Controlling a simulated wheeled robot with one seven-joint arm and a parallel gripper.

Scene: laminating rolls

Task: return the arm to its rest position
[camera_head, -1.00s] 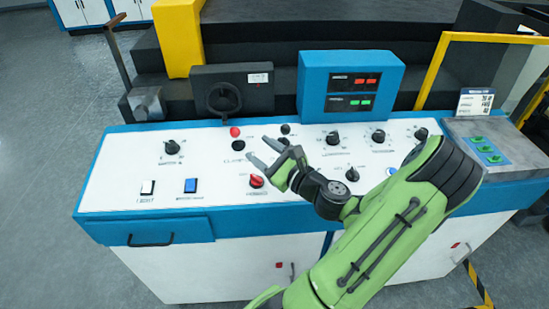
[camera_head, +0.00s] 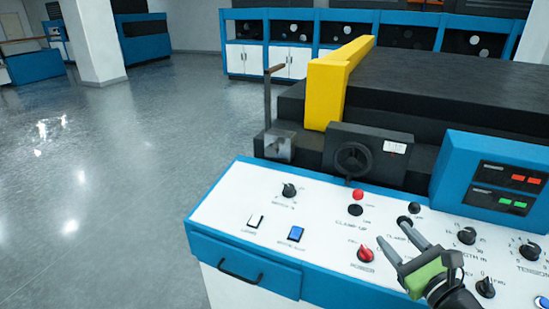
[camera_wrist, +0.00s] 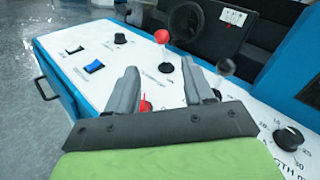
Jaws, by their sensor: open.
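My gripper (camera_head: 394,247) is over the white panel of the control console (camera_head: 222,212), near its middle, at the lower right of the head view. Its two grey fingers are apart with nothing held between them. In the wrist view my gripper (camera_wrist: 164,92) also shows open above the panel. The red POWER knob (camera_head: 366,254) is just left of the fingers in the head view. In the wrist view the red knob (camera_wrist: 145,104) shows between the fingers, partly hidden. Whether a finger touches the panel or a lever, I cannot tell.
A red-topped lever (camera_head: 358,195), a black knob (camera_head: 289,190), a white switch (camera_head: 255,222) and a blue switch (camera_head: 296,233) are on the panel. A blue display box (camera_head: 500,180) and a black handwheel (camera_head: 353,160) stand behind. The floor (camera_head: 110,190) at left is clear.

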